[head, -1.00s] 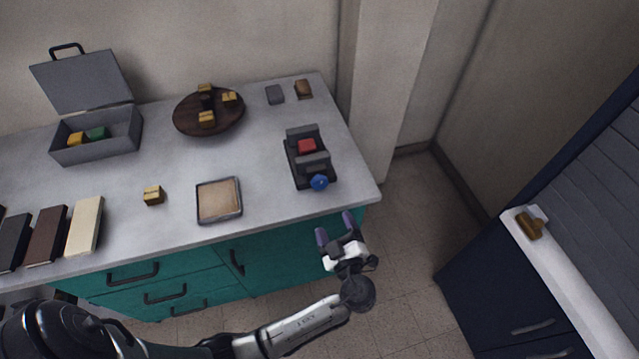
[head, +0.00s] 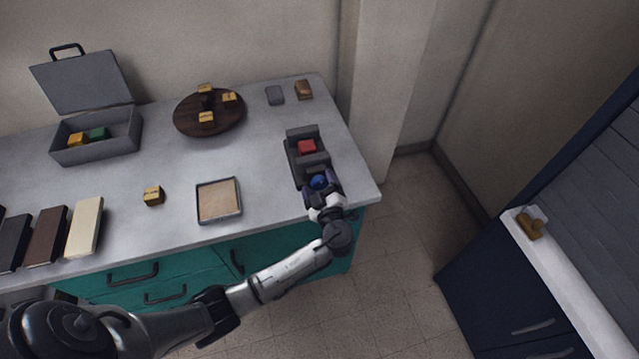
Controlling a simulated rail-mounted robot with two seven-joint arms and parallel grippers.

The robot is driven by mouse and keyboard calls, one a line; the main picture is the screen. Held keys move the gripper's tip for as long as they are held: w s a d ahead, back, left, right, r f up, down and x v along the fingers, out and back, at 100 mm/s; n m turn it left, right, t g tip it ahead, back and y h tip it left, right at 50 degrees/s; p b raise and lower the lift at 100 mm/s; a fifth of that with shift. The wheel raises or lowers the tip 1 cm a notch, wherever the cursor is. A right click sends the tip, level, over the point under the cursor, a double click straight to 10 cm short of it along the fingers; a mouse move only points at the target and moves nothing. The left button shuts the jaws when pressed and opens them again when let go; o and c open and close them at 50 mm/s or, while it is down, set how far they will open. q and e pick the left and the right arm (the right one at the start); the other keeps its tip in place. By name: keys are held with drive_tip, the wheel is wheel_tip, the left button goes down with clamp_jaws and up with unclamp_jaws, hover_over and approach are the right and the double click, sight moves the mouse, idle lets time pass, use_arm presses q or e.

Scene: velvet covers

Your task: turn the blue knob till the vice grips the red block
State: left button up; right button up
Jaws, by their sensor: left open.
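The dark grey vice (head: 293,165) stands near the right end of the worktop. The red block (head: 307,146) sits between its two jaws; I cannot tell whether both jaws touch it. The blue knob (head: 318,181) is at the vice's near end, partly hidden by my gripper. My right gripper is not in view.
A round wooden board (head: 184,118) holds yellow blocks. An open grey box (head: 97,151) stands at the back left. The worktop (head: 265,165) between tray and vice is clear.

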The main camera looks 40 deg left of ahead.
use_arm(q)
drive_tip(key=shift+w+a, duration=0.1)
drive_tip(key=shift+c, duration=0.4)
drive_tip(key=c, duration=0.8)
drive_tip(key=shift+c, duration=0.2)
drive_tip(key=shift+m, duration=0.3)
